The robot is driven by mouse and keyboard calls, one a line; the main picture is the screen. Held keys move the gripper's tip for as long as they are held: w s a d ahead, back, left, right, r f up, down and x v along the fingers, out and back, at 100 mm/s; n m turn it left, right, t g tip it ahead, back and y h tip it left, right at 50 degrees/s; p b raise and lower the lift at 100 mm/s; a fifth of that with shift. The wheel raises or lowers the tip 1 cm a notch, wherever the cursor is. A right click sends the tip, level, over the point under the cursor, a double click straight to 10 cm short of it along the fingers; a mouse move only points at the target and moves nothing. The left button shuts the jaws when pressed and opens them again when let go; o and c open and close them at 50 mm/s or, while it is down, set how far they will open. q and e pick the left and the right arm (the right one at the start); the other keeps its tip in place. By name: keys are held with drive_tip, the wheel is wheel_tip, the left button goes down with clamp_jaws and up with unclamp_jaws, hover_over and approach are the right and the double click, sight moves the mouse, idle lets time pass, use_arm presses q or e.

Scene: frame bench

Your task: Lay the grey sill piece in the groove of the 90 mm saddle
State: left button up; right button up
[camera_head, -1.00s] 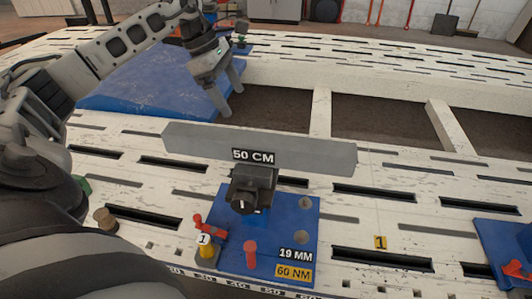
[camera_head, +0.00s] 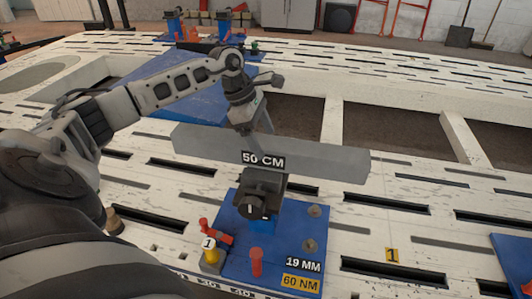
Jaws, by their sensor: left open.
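A long grey bar (camera_head: 320,160) marked 50 CM, which looks like the sill piece, rests level across a dark holder (camera_head: 262,188) on a blue base plate (camera_head: 285,225). The plate carries labels 19 MM and 60 NM; I see no 90 mm label, so I cannot tell which saddle that is. My left gripper (camera_head: 257,122) is open, pointing down at the bar's far side near its middle. The bar hides its fingertips, and I cannot tell whether they touch it. My right gripper is not in view.
The white slotted bench (camera_head: 425,215) is clear to the right, with another blue plate (camera_head: 513,255) at the edge. A blue pad (camera_head: 190,105) lies behind.

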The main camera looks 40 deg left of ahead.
use_arm(q)
drive_tip(key=x, duration=0.5)
drive_tip(key=shift+a+b, duration=0.2)
drive_tip(key=shift+b, duration=0.1)
clamp_jaws()
drive_tip(key=shift+w+a+r, duration=0.1)
drive_tip(key=shift+w+r, duration=0.1)
drive_tip(key=shift+r, duration=0.05)
